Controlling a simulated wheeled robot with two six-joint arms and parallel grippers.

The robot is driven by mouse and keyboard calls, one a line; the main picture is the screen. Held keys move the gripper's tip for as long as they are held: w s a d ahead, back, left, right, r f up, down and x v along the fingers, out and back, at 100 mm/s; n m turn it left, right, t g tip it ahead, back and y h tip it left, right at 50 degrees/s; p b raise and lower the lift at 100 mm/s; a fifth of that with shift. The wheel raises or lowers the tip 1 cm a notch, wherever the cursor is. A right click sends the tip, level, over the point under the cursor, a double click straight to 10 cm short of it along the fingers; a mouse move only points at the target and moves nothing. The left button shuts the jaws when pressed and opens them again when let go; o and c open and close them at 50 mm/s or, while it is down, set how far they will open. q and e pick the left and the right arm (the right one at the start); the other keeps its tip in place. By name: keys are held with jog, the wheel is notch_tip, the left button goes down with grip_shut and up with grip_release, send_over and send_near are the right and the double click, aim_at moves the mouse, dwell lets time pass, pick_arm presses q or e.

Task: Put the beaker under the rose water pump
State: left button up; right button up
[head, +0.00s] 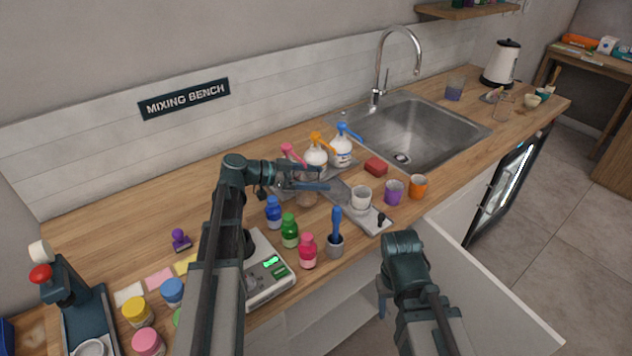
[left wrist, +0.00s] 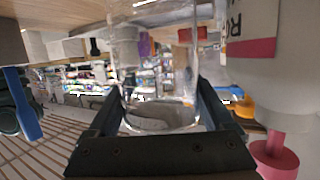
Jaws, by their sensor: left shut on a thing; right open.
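The clear glass beaker (head: 306,198) is between the fingers of my left gripper (head: 318,178), just in front of the pump bottles. In the left wrist view the beaker (left wrist: 158,75) fills the space between both fingers. The rose water pump (head: 292,154) has a pink head; my gripper hides most of its bottle. In the left wrist view its white bottle (left wrist: 249,70), with a pink band and partial lettering, is close beside the beaker. I cannot tell whether the beaker touches the surface below. My right gripper (head: 383,298) is low at the counter's front, open and mostly hidden.
Orange-pump (head: 316,158) and blue-pump (head: 342,151) bottles stand right of the pink one. A white cup (head: 361,198), purple cup (head: 394,192), orange cup (head: 418,186) and red block (head: 376,166) are nearby. Small bottles (head: 290,231) and a scale (head: 267,272) are in front.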

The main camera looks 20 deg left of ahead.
pick_arm(q)
jog(key=shift+f+b, duration=0.75)
jog(key=shift+f, duration=0.1)
jog(key=shift+r, duration=0.1)
jog(key=o, duration=1)
jog(key=shift+o, duration=0.9)
